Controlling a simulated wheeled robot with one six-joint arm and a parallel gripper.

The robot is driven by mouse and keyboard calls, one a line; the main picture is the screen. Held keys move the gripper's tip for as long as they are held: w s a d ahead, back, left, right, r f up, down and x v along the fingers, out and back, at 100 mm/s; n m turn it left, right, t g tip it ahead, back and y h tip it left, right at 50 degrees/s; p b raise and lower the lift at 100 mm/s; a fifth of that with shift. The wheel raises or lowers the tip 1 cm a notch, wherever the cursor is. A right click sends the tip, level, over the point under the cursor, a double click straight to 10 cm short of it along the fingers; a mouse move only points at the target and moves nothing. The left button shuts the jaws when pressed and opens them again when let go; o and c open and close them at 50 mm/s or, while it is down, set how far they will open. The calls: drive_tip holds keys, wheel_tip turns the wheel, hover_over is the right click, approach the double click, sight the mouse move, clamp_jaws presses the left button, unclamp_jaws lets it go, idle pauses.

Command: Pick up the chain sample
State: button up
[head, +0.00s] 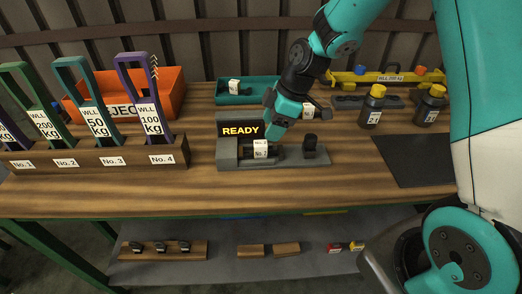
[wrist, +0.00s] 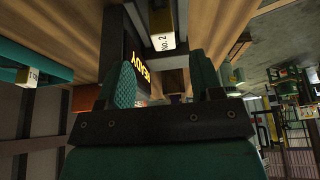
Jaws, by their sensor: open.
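A small white tag reading No. 2 (head: 260,149) is at the grey test fixture (head: 228,160), below its READY display (head: 241,130). A dark part sits around the tag; I cannot tell whether it is the chain sample. The tag (wrist: 168,40) shows beyond the fingertips. The arm hides part of the fixture's back.
A teal tray (head: 262,98) with a tagged dark item (head: 234,88) is behind the fixture. A wooden rack (head: 90,158) with several coloured slings stands left, before an orange bin (head: 178,83). Two dark bottles with yellow caps (head: 372,108) stand right, near a bare black mat (head: 415,160).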

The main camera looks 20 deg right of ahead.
sight(261, 143)
drive_tip(key=x, duration=0.3)
drive_tip(key=p+x, duration=0.1)
drive_tip(key=x, duration=0.1)
drive_tip(key=shift+s+a, duration=0.1)
drive_tip(key=shift+a, duration=0.15)
drive_tip(key=c, duration=1)
drive_tip(key=shift+r, duration=0.1)
clamp_jaws()
drive_tip(key=shift+r, duration=0.1)
